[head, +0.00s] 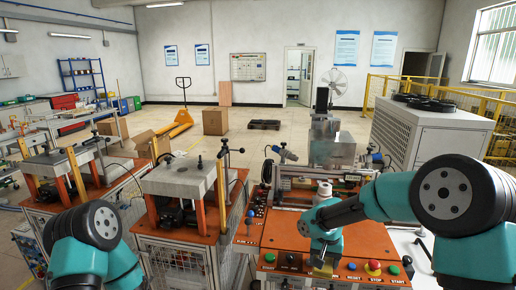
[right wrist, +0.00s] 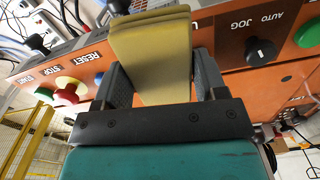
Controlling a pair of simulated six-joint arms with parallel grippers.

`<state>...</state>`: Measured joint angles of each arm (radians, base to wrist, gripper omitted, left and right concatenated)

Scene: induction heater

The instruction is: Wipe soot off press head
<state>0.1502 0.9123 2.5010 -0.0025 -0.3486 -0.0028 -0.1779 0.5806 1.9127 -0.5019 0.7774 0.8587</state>
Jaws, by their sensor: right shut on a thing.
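My right gripper (right wrist: 158,80) is shut on a yellow sponge-like pad (right wrist: 152,50), one grey finger on each side of it. In the head view the right gripper (head: 322,258) points down over the orange control panel, and the pad (head: 324,269) shows small below it. Whether the pad touches the panel I cannot tell. A press with a thick grey upper block (head: 180,177) on orange posts stands left of centre, well apart from the right gripper. I cannot tell whether this block is the press head, and no soot is distinguishable. My left gripper is out of view.
The orange panel (head: 375,243) carries a red stop button (head: 373,267), a green button (head: 393,270) and several knobs. A metal box (head: 331,150) stands behind it. A second press (head: 58,160) is at the left. A pale cabinet (head: 425,140) stands at the right.

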